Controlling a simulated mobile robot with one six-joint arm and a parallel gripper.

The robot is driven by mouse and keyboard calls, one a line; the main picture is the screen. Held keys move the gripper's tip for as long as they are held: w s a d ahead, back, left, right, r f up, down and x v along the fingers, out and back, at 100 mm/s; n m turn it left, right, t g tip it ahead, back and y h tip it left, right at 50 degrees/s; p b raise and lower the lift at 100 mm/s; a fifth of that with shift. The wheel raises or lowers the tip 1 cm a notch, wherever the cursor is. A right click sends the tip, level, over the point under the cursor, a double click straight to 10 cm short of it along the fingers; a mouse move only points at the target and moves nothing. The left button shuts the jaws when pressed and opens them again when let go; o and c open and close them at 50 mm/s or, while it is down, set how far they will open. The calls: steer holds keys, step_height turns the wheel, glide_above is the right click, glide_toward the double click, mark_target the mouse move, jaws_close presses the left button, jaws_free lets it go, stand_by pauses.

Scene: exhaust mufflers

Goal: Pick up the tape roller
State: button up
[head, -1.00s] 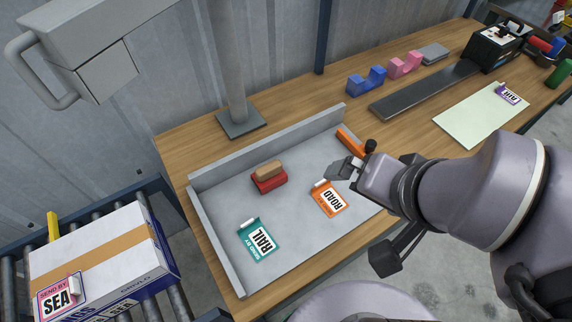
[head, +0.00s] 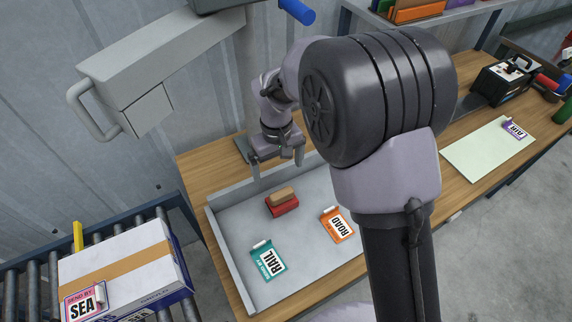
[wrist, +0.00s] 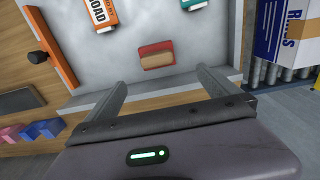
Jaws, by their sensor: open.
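My gripper (head: 276,168) is open and empty, pointing down by the tray's back wall. In the wrist view the fingers of my gripper (wrist: 160,84) are spread wide. A red block with a tan top (wrist: 156,57) lies just beyond them, roughly centred, with no contact visible. The orange bar is off to the left of the fingers.
The tray (head: 227,265) also holds a green RAIL tag (head: 268,260) and an orange ROAD tag (head: 337,225). Its raised back wall is near my gripper. A white SEA box (head: 125,268) sits on rollers at left. Blue and pink dispensers (wrist: 32,130) stand behind the tray.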

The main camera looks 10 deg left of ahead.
mark_target(280, 193)
step_height(280, 193, down, 11)
steer(key=b, duration=0.3)
steer(key=shift+d+f, duration=0.15)
steer(key=f+b, duration=0.1)
steer(key=f, duration=0.2)
steer(key=f+b, duration=0.2)
steer(key=shift+w+d+f, duration=0.15)
steer(key=shift+d+f, duration=0.05)
steer(key=shift+f, duration=0.2)
steer(key=shift+r, duration=0.15)
steer(key=c, duration=1.6)
steer(key=shift+o, duration=0.2)
steer(key=shift+r, duration=0.15)
